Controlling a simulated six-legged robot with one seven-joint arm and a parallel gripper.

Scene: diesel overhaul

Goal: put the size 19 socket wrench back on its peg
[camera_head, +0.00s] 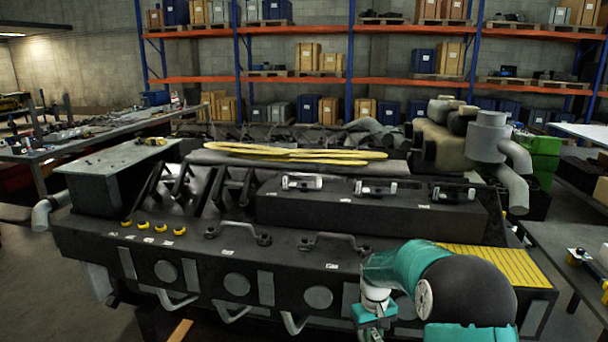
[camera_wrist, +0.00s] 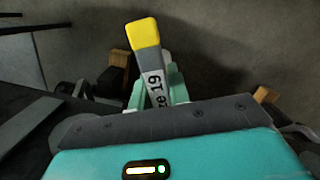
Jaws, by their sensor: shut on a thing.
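The size 19 socket wrench (camera_wrist: 146,48) shows in the wrist view, with a yellow end and a grey shaft. A white label on it reads "ze 19", its start hidden. My gripper (camera_wrist: 160,85) is shut on the wrench, with pale green fingers on both sides of the shaft. The wrench's yellow end points up in the picture, over dark floor. In the head view my arm is at the lower right, in front of the engine (camera_head: 380,210), and the wrench cannot be made out. Several yellow-topped pieces (camera_head: 143,225) stand at the engine's left front; I cannot tell whether they are pegs.
Curved handles (camera_head: 335,240) rise from the engine's front ledge. A yellow grooved plate (camera_head: 490,262) lies at its right end. A long workbench (camera_head: 90,145) with tools stands at the left. Grey pipes (camera_head: 490,140) rise at the back right. Floor is clear at the lower left.

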